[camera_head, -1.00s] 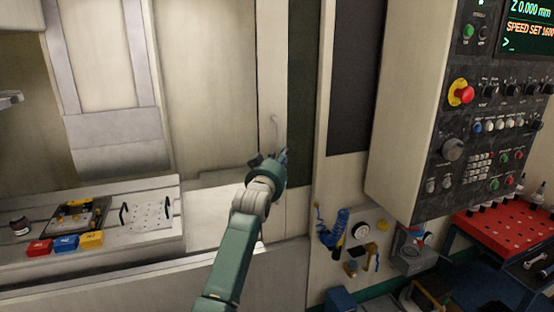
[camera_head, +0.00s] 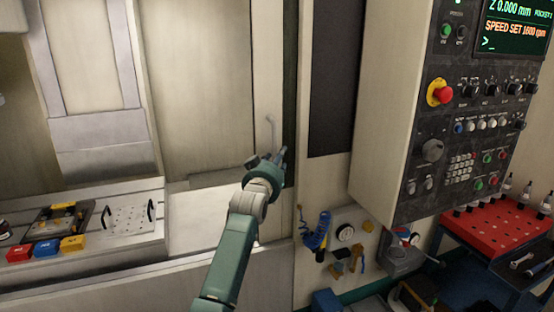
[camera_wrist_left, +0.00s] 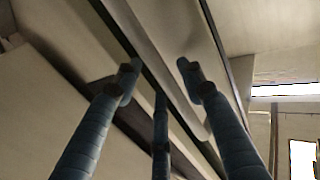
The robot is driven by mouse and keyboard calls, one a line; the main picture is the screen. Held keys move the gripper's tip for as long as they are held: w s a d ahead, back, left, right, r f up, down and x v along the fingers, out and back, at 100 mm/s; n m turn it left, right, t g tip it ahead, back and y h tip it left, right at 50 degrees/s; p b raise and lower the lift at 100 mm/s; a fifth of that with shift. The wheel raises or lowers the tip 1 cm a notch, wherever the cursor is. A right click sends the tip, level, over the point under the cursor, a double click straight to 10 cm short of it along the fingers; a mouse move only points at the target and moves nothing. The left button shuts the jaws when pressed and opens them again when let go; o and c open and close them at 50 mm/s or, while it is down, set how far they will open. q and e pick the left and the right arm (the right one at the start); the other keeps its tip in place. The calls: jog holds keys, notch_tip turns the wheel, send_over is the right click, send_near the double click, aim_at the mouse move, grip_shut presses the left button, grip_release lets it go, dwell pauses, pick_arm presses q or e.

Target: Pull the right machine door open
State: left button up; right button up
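The right machine door is a pale cream panel (camera_head: 205,90) with a thin upright handle (camera_head: 270,133) near its right edge. A narrow dark strip (camera_head: 291,80) shows between the door edge and the frame on the right. My left gripper (camera_head: 268,158) is at the lower end of the handle, its fingers spread. In the left wrist view, the fingers of my left gripper (camera_wrist_left: 158,72) stand apart on either side of the long pale handle (camera_wrist_left: 170,60); any contact is unclear. My right gripper is not in view.
A control panel (camera_head: 432,150) juts out at right above a red tool tray (camera_head: 490,232). Hanging tools, including a blue coiled hose (camera_head: 317,232), are on the lower wall. Red, blue and yellow boxes (camera_head: 47,249) sit at lower left beside a handled plate (camera_head: 130,219).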

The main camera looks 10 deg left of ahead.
pick_arm(q)
jog(key=s, duration=1.2)
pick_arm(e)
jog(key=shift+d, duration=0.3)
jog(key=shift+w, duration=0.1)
